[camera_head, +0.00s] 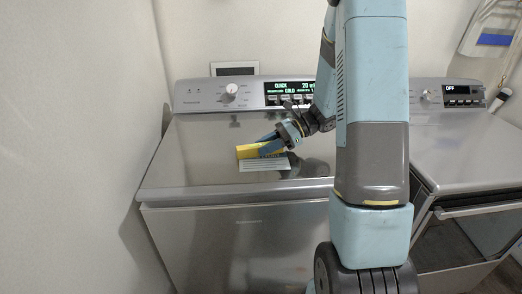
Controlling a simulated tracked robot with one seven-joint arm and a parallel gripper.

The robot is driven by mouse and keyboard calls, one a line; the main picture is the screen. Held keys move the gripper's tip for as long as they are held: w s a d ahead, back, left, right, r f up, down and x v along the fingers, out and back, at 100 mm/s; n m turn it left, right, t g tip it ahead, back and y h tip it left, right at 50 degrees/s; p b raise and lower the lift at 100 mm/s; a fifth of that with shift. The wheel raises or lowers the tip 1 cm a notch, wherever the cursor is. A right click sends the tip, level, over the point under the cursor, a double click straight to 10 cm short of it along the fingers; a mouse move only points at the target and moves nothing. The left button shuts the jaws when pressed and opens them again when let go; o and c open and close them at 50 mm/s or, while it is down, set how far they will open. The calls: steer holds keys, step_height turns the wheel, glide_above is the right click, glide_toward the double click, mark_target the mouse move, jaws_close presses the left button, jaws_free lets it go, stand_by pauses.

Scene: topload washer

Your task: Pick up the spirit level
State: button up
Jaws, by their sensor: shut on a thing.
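The spirit level (246,151) is a yellow bar on the closed lid of the topload washer (190,150). Its right part is covered by my gripper. My gripper (268,143) comes from the right and is shut on the level. The level's left end sticks out past the fingers. I cannot tell whether the level touches the lid or hangs just above it.
A pale printed label (262,165) lies on the lid just in front of the level. The washer's control panel (235,94) rises behind. A second grey appliance (470,150) stands at the right. A wall (70,150) borders the washer on the left. The lid's left side is clear.

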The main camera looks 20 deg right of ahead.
jaws_close()
